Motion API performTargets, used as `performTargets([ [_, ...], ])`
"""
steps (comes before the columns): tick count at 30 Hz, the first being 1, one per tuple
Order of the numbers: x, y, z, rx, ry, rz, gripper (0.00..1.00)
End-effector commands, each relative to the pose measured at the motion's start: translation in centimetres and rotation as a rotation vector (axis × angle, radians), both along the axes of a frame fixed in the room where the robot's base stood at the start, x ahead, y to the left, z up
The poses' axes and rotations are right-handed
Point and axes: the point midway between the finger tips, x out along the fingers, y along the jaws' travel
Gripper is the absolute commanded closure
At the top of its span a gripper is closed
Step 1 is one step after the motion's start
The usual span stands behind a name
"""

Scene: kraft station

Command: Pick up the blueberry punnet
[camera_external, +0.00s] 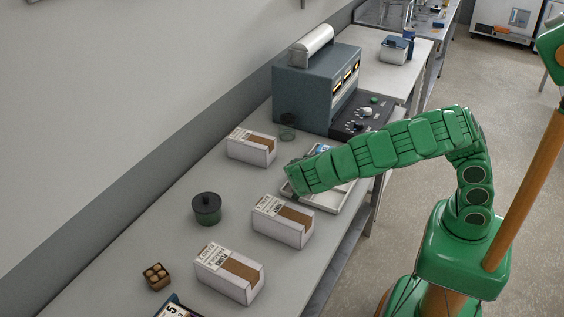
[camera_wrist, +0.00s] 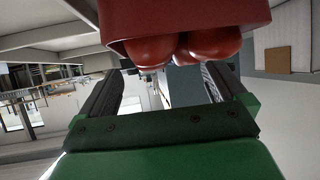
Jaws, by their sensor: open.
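I cannot make out a punnet with blueberries in either view. My gripper (camera_external: 292,184) is over the middle of the bench, beside a pale tray (camera_external: 328,203) that my arm partly covers. In the wrist view my gripper (camera_wrist: 164,78) is open, its two dark fingers spread apart. A red container (camera_wrist: 190,18) with several round red items (camera_wrist: 215,42) fills the top of that view, close to the fingertips. I cannot tell whether they touch. In the external view this container is not visible.
White cartons with brown panels stand on the bench, one left of my gripper (camera_external: 251,146) and two nearer (camera_external: 283,221), (camera_external: 229,273). A dark lidded pot (camera_external: 206,209) and a small brown carton (camera_external: 156,276) stand left. A grey-blue machine (camera_external: 305,95) stands behind.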

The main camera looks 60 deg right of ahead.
Motion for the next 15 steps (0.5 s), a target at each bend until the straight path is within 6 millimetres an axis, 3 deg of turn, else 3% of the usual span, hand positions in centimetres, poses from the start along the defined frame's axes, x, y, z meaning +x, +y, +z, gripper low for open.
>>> performTargets([
  [4,0.2,-1.7,-1.0,-0.002,0.003,-0.002,0.02],
  [12,0.4,-2.0,-1.1,0.0,0.001,0.0,0.02],
  [15,0.4,-2.0,-1.1,0.0,0.001,0.0,0.16],
])
